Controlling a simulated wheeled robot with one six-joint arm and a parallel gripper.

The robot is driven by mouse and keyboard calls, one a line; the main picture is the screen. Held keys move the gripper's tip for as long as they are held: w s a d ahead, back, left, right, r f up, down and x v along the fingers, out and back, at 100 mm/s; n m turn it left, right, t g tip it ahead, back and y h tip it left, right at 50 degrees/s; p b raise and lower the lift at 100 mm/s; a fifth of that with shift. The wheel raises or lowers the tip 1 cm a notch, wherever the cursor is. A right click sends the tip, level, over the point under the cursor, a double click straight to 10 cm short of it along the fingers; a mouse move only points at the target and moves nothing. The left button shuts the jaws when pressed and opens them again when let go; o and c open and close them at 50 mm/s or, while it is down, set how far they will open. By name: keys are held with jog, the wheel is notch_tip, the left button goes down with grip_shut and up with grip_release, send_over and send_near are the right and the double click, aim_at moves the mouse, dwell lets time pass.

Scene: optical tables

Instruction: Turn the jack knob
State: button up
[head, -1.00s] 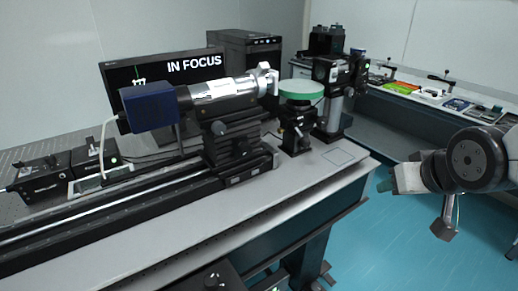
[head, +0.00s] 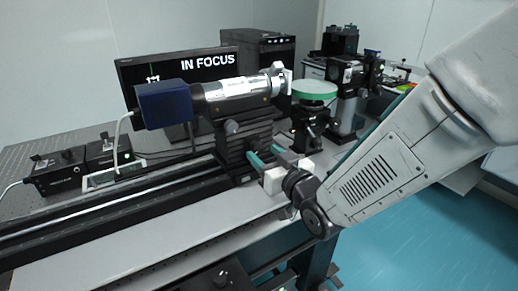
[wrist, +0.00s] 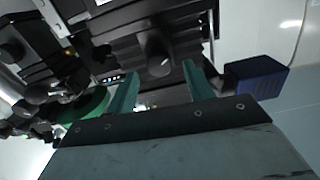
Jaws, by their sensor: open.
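The jack knob (wrist: 159,50) is a dark round knob on the front of the black jack stage (wrist: 110,28) that carries the scope barrel (head: 236,92). In the wrist view it lies between my two green fingertips, slightly beyond them, and I see no finger touching it. My gripper (head: 262,151) reaches from the right in the head view, with its fingers apart in front of the stage (head: 230,155). It also shows in the wrist view (wrist: 160,64), open and empty. In the head view the fingers largely hide this knob. A higher side knob (head: 232,127) remains visible.
A blue camera box (head: 165,104) sits on the barrel's left end. A green disc (head: 314,88) on a black mount stands behind my gripper. The monitor (head: 207,61) reads IN FOCUS. A long rail (head: 110,198) runs left. The bench front (head: 190,232) is clear.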

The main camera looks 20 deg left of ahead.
aim_at(260, 149)
jog(key=shift+x, duration=1.85)
jog(key=c, duration=1)
jog(key=shift+o, duration=0.2)
jog(key=shift+m, duration=0.6)
jog(key=o, duration=1)
jog(key=shift+c, duration=0.2)
